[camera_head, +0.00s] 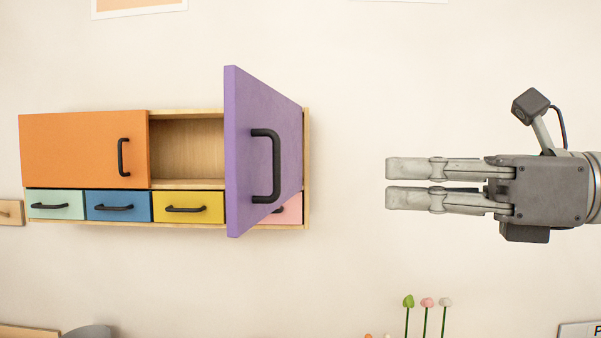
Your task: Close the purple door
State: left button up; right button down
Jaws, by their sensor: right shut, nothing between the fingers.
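The purple door (254,110) hangs open on the right half of a wall cabinet. It is hinged at its right edge and swings out toward me, with a black handle (276,165) on its face. The light wood compartment (187,150) behind it shows partly and looks empty. My right gripper (388,184) is shut and empty, to the right of the door and apart from it, its fingers pointing left. My left gripper is not in view.
An orange door (75,150) covers the cabinet's left half. Mint, blue (117,206), yellow (187,207) and pink drawers sit below, the pink one partly hidden by the purple door. Flower-like stems (426,315) stand at bottom right. The wall between door and gripper is clear.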

aim_at(279, 177)
jog(key=p+x, duration=0.4)
jog(key=x, duration=0.6)
jog(key=shift+a+r, duration=0.15)
jog(key=shift+a, duration=0.1)
jog(key=shift+w+a+p, duration=0.3)
jog(key=shift+a+p, duration=0.05)
jog(key=shift+a, duration=0.3)
